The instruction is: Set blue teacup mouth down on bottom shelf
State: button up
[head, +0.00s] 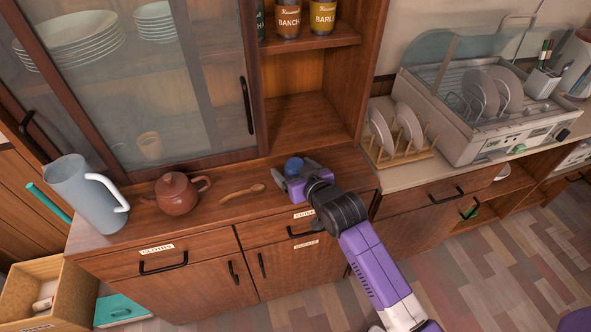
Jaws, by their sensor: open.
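The blue teacup (293,167) is a small round blue shape on the wooden cabinet counter, right of the wooden spoon. My gripper (292,179) is open at the near side of the cup, its fingers close around or beside it. I cannot tell whether they touch it, and which way the cup's mouth faces is unclear. The open shelf compartment (300,118) of the cabinet is behind the cup, with its bottom board bare.
A brown teapot (177,194), a wooden spoon (243,194) and a grey-blue pitcher (84,193) stand left on the counter. Jars (288,18) fill the upper shelf (309,37). A plate rack (398,153) and dish dryer (477,103) are at right. The glass door (140,75) is left.

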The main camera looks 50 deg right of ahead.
jog(key=shift+w+d+f, duration=0.3)
jog(key=shift+w, duration=0.3)
jog(key=shift+r, duration=0.1)
grip_shut()
